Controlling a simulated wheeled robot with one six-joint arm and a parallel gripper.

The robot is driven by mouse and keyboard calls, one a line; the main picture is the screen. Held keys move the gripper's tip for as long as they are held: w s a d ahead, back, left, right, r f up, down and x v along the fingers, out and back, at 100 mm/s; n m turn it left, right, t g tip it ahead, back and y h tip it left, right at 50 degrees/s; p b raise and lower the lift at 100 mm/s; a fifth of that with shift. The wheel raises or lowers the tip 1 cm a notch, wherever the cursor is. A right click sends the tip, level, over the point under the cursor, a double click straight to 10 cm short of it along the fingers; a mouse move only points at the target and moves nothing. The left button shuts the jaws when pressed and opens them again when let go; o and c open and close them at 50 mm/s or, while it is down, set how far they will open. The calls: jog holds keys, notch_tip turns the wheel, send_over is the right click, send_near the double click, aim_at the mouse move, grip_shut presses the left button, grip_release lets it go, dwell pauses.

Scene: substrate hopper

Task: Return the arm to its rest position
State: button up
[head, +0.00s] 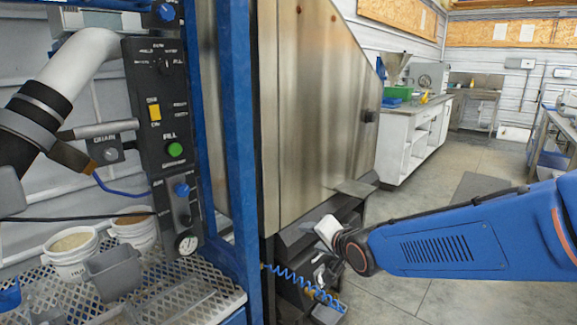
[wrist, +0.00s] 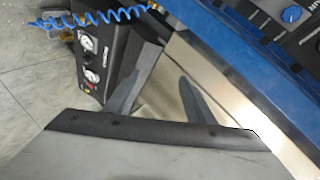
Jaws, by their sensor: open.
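My blue arm (head: 455,243) reaches in from the right of the head view, its wrist end beside the lower part of the steel hopper (head: 315,110). In the wrist view my gripper (wrist: 160,82) shows two grey fingers spread apart. Nothing is held between them; a bare metal surface lies behind. In the head view the fingers are too small and cluttered to make out clearly.
A blue upright post (head: 238,140) and a control panel (head: 160,130) stand left of the hopper. A coiled blue hose (head: 305,285) hangs low near my wrist. White buckets (head: 75,255) sit on a mesh shelf. Open floor (head: 425,190) lies behind my arm.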

jog(key=s+d+n+g+h, duration=0.3)
jog(key=s+d, duration=0.8)
jog(key=d, duration=0.3)
jog(key=s+d+f+n+g+h, duration=0.1)
jog(key=s+d, duration=0.3)
jog(key=s, duration=0.5)
jog(key=s+d+n+g+h, duration=0.1)
jog(key=s+d+n+g, duration=0.1)
jog(key=s, duration=0.7)
jog(key=shift+d+f+n+g, duration=0.35)
jog(key=shift+d+n, duration=0.25)
jog(key=shift+d, duration=0.4)
jog(key=shift+c, duration=0.3)
